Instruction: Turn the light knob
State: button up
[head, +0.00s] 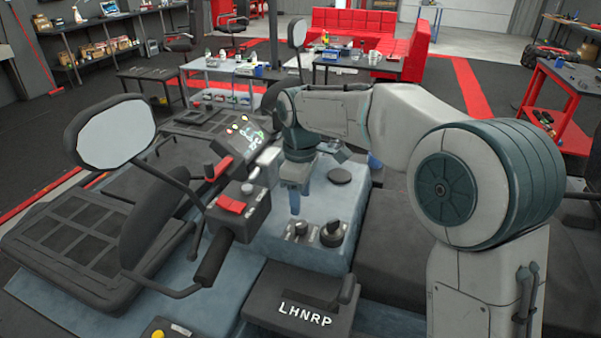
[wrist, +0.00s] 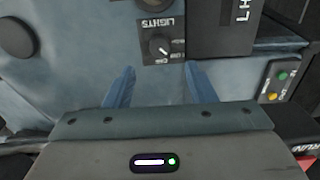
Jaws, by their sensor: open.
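The light knob (wrist: 160,46) is a small dark dial with a white pointer on a black plate marked LIGHTS. It shows in the wrist view, just above the gap between my fingertips. In the head view, the left one of two dark knobs (head: 300,231) appears to be this one. My gripper (wrist: 159,66) is open and empty, with its two blue fingers apart and not around the knob. In the head view my gripper (head: 294,211) points down above the blue-grey console, close to the knob, and the fingers overlap each other.
A larger dark knob (head: 332,234) stands right of the light knob. The gear selector panel (head: 305,310), lettered LHNRP, is nearer. A red-switch handlebar box (head: 236,208) rises to the left. A round black cap (head: 339,175) lies behind. Green and yellow buttons (wrist: 277,86) sit at the right.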

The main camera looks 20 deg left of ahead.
notch_tip(320, 180, up, 6)
dwell(0.4)
jog(key=s+d+m+t, duration=0.1)
jog(key=s+d+m, duration=0.3)
jog(key=d, duration=0.5)
jog(key=s+d+m+t, duration=0.1)
jog(key=s+d+m, duration=0.25)
jog(key=d, duration=0.55)
jog(key=s+d+f+m+t, duration=0.1)
jog(key=s+d+f+m, duration=0.7)
jog(key=s+d, duration=0.4)
jog(key=shift+s+m, duration=0.15)
jog(key=shift+m, duration=0.7)
jog(key=shift+d, duration=0.1)
